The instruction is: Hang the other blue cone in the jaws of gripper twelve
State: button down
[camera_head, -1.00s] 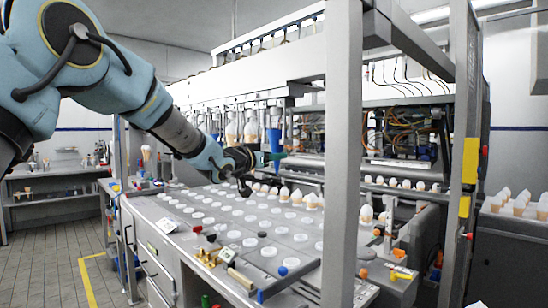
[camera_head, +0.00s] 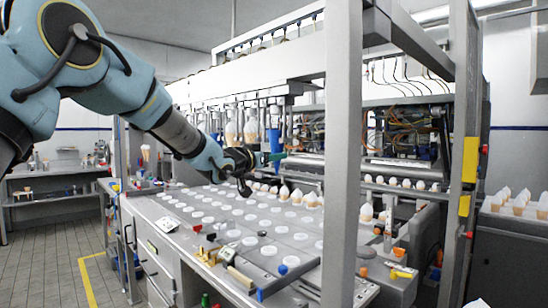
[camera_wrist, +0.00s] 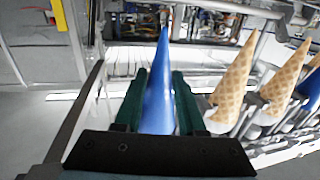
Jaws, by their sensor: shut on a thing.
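In the wrist view my gripper (camera_wrist: 160,95) is shut on a blue cone (camera_wrist: 160,95), its two green fingers on either side of it. The cone's narrow tip is at the top of that picture. A second blue cone (camera_wrist: 309,90) is partly cut off at the right edge, in the row past the waffle cones. In the head view my gripper (camera_head: 266,158) is beside the machine's hanging row, with a blue cone (camera_head: 274,140) right above it. I cannot tell which blue cone this is. No number marks gripper twelve, and its jaws cannot be picked out.
Waffle cones (camera_wrist: 236,80) hang close to the right of the held cone in the wrist view. A metal plate with round white discs (camera_head: 250,242) lies below my arm. A grey upright post (camera_head: 342,150) stands to the right. Several wrapped cones (camera_head: 297,194) stand behind the plate.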

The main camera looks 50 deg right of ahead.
jog(key=shift+f, duration=0.3)
dwell(0.4)
jog(key=shift+c, duration=0.5)
grip_release()
jog(key=shift+a, duration=0.1)
jog(key=a+b, duration=0.1)
jog(key=a, duration=0.7)
jog(key=shift+w+a, duration=0.25)
jog(key=shift+a, duration=0.15)
dwell(0.4)
dwell(0.9)
